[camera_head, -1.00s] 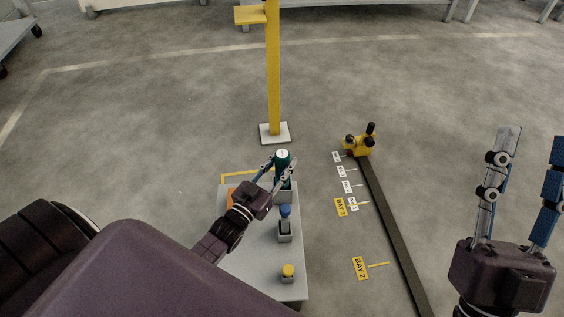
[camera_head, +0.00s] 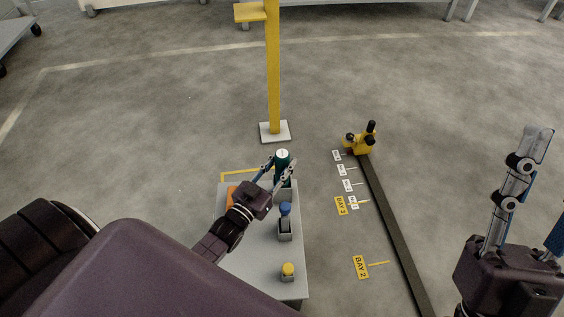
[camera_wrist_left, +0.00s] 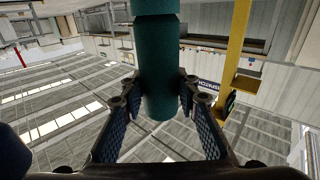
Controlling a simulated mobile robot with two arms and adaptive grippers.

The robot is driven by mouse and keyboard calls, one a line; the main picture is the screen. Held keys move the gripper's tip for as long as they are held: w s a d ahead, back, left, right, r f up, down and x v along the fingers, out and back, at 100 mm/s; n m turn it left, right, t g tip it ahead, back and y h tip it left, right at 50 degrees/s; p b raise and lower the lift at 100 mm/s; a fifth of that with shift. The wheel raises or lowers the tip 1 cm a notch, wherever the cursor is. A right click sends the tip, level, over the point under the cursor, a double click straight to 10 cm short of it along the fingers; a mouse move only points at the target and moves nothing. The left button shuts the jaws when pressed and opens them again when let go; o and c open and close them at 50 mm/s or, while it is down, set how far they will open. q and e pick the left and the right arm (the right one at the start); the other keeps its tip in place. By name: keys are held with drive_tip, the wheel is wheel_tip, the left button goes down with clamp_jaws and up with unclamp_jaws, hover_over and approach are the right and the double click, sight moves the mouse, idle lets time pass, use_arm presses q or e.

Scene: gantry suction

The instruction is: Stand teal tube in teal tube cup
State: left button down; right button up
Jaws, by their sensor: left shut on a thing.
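The teal tube (camera_head: 282,171), with a pale top end, stands about upright at the far end of the grey table. My left gripper (camera_head: 281,166) is shut on it, with a finger on each side. In the left wrist view the tube (camera_wrist_left: 160,75) runs between the two fingers, with a seam near the top of the picture. The tube's lower end is hidden behind the fingers in the head view, and I cannot tell whether it sits in a cup. My right gripper (camera_head: 545,180) is open and empty at the right edge, partly cut off.
On the table (camera_head: 258,262), a blue-topped item (camera_head: 285,209) stands in a grey holder (camera_head: 285,231). A yellow-topped item (camera_head: 288,270) is nearer, and an orange thing (camera_head: 231,194) lies left. A yellow post (camera_head: 273,80) stands behind. A dark rail (camera_head: 395,235) lies on the floor, right.

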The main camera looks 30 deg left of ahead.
use_arm(q)
drive_tip(key=c, duration=1.4)
unclamp_jaws()
drive_tip(key=shift+s+f, duration=0.1)
drive_tip(key=s+a, duration=0.1)
drive_tip(key=s, duration=1)
drive_tip(key=shift+s+f, duration=0.15)
drive_tip(key=shift+s, duration=0.25)
